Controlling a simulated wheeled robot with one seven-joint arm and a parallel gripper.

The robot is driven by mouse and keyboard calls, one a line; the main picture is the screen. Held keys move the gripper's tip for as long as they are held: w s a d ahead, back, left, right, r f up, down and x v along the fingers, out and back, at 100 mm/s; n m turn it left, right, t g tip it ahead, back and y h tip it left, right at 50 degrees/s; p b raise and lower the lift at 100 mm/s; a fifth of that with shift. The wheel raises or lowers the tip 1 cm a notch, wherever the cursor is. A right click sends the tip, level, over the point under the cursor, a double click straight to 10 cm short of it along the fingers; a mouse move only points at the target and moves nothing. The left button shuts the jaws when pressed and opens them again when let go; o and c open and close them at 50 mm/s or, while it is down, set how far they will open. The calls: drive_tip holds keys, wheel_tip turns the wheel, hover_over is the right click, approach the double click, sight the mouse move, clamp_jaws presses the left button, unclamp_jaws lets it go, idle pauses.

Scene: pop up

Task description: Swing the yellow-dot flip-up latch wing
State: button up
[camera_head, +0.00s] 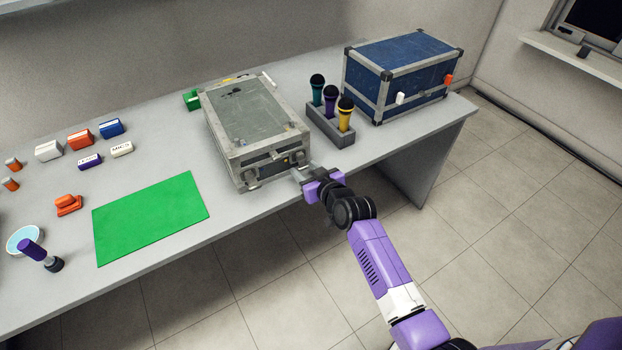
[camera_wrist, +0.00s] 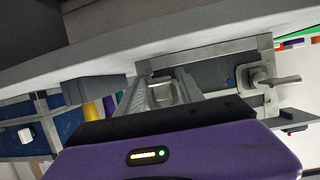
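The grey metal case (camera_head: 247,110) lies on the table with its lid down and its latched front facing me. My gripper (camera_head: 301,174) is at the right end of that front. In the wrist view my gripper (camera_wrist: 160,80) has its two fingers apart, with a metal latch (camera_wrist: 161,92) showing between them. I cannot tell whether the fingers touch it. This latch's dot is hidden in the wrist view; a small yellow spot shows near it in the head view. The other latch (camera_wrist: 262,80), beside a blue dot (camera_wrist: 231,81), has its wing sticking out sideways.
A holder (camera_head: 331,126) with three microphones and a blue flight case (camera_head: 400,75) stand right of the grey case. A green mat (camera_head: 150,218) lies at left, with several small boxes behind it. The table's front edge runs just below my gripper.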

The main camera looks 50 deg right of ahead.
sight(304, 167)
drive_tip(key=shift+s, duration=0.1)
drive_tip(key=c, duration=0.8)
drive_tip(key=shift+o, duration=0.2)
drive_tip(key=shift+s+a+r+p, duration=0.1)
drive_tip(key=shift+s+r+p, duration=0.2)
drive_tip(key=shift+s, duration=0.1)
drive_tip(key=shift+c, duration=0.2)
drive_tip(key=shift+o, duration=0.2)
drive_tip(key=shift+s+a+r+p, duration=0.15)
drive_tip(key=shift+s+r+p, duration=0.15)
drive_tip(key=shift+s, duration=0.15)
drive_tip(key=shift+c, duration=0.2)
drive_tip(key=shift+o, duration=0.2)
drive_tip(key=shift+s+a+r+p, duration=0.1)
drive_tip(key=shift+s+r+p, duration=0.1)
drive_tip(key=shift+s+p, duration=0.15)
drive_tip(key=shift+s, duration=0.1)
drive_tip(key=shift+c, duration=0.2)
